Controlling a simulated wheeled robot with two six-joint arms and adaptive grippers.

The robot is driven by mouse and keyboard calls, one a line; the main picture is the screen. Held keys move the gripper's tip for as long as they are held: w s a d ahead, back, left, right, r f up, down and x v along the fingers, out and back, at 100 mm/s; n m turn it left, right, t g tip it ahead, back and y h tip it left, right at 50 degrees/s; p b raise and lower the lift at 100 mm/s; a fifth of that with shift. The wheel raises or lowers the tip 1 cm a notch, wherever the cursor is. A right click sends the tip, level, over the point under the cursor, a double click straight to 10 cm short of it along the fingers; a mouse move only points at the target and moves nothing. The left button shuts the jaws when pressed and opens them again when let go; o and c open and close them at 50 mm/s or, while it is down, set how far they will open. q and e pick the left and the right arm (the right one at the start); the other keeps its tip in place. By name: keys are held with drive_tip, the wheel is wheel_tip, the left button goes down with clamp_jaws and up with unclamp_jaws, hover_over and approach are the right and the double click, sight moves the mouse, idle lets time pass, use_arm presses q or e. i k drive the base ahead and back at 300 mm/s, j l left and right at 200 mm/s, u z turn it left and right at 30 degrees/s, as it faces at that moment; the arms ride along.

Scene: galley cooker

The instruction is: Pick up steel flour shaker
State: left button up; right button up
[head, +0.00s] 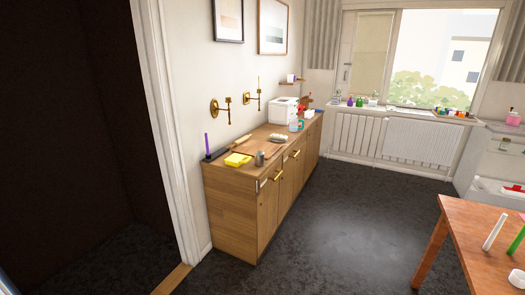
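A small grey metal cylinder (259,158), which looks like the steel flour shaker, stands upright near the front edge of the wooden sideboard (235,209). It is just right of a yellow item (237,160). It is small in the picture, so its details cannot be made out. Neither of my grippers shows in the head view, and the sideboard is some distance away across the floor.
A purple candle-like stick (206,146) stands at the sideboard's near end. A white boxy appliance (283,110) stands further back. A wooden table (470,238) is at lower right, and a doorway frame at left. The dark floor (335,220) between is clear.

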sight(259, 155)
drive_tip(key=i+l+u, duration=0.25)
drive_tip(key=i+j+z, duration=0.3)
drive_tip(key=i+j, duration=1)
drive_tip(key=i, duration=0.1)
